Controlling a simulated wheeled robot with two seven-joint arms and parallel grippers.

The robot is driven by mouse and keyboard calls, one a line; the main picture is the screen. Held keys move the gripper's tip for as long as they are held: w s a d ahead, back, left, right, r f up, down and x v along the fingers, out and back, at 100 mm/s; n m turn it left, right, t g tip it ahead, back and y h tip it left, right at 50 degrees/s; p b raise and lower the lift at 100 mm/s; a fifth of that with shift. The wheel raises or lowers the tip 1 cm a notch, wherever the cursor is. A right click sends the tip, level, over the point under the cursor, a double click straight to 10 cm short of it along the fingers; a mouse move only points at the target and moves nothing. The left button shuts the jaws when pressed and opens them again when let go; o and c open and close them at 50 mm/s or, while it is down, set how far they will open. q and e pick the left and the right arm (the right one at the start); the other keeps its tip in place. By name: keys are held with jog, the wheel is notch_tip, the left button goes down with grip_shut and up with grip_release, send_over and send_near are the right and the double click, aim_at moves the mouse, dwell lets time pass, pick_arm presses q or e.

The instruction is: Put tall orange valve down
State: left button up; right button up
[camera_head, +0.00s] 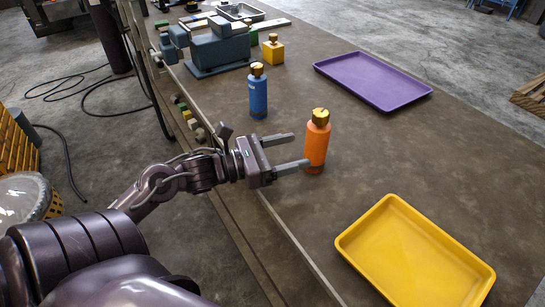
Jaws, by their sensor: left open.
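The tall orange valve (316,146) stands upright on the brown table (440,160), with a gold cap on top. My left gripper (296,151) is open just to the left of it. One finger reaches up close to the valve's lower body and the other lies farther back. I cannot tell whether the near finger touches the valve. The valve's base is in view on the tabletop. My right gripper is not in the picture.
A blue valve (258,95) stands behind the gripper. A yellow block with a gold cap (273,51), a blue-grey vise (219,47) and a purple tray (372,80) are farther back. An empty yellow tray (415,254) lies at front right. The table between the trays is clear.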

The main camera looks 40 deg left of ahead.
pick_arm(q)
jog(key=shift+v, duration=1.95)
